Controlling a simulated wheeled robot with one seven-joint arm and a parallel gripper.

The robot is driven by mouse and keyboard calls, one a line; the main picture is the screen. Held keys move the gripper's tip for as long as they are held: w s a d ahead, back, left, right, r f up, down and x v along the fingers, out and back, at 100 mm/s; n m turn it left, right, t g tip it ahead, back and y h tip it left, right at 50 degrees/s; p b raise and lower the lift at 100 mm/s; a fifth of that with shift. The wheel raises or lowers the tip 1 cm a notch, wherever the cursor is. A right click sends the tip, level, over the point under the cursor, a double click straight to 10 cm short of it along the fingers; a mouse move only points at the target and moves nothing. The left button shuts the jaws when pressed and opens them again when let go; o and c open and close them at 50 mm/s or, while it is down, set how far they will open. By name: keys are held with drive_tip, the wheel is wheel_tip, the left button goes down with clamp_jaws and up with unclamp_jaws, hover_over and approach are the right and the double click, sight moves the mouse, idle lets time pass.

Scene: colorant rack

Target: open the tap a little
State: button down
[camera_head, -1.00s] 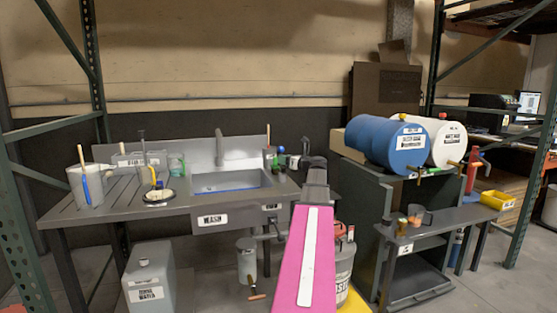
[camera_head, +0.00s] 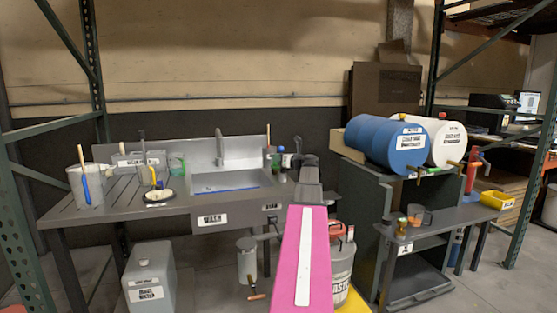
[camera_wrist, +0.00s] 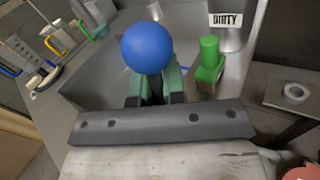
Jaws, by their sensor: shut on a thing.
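A round blue knob (camera_wrist: 147,47) sits at the fingertips of my gripper (camera_wrist: 153,82) in the wrist view. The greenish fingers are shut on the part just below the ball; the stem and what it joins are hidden. A grey tap spout (camera_head: 219,148) stands upright behind the sink basin (camera_head: 230,189) in the head view. There my arm ends to the right of the basin, and its dark end hides the fingers and knob. I cannot tell how the knob joins the spout.
The bench (camera_head: 110,197) holds a grey bucket (camera_head: 86,186) at the left. Blue (camera_head: 385,143) and white (camera_head: 447,144) drums lie to the right.

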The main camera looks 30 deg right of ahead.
drive_tip(key=shift+s+a+r+n+t+y, duration=0.2)
drive_tip(key=shift+s+n+t+y, duration=0.3)
drive_tip(key=shift+n+t, duration=0.2)
drive_tip(key=shift+s+a+r+n+t+y, duration=0.15)
drive_tip(key=shift+s+n+t+y, duration=0.25)
drive_tip(key=shift+s+n+t, duration=0.3)
drive_tip(key=shift+w+d, duration=0.1)
drive_tip(key=shift+w, duration=0.05)
drive_tip(key=c, duration=1.2)
unclamp_jaws()
drive_tip(key=v, duration=1)
drive_tip(key=shift+s+d+f, duration=0.15)
drive_tip(key=shift+s, duration=0.15)
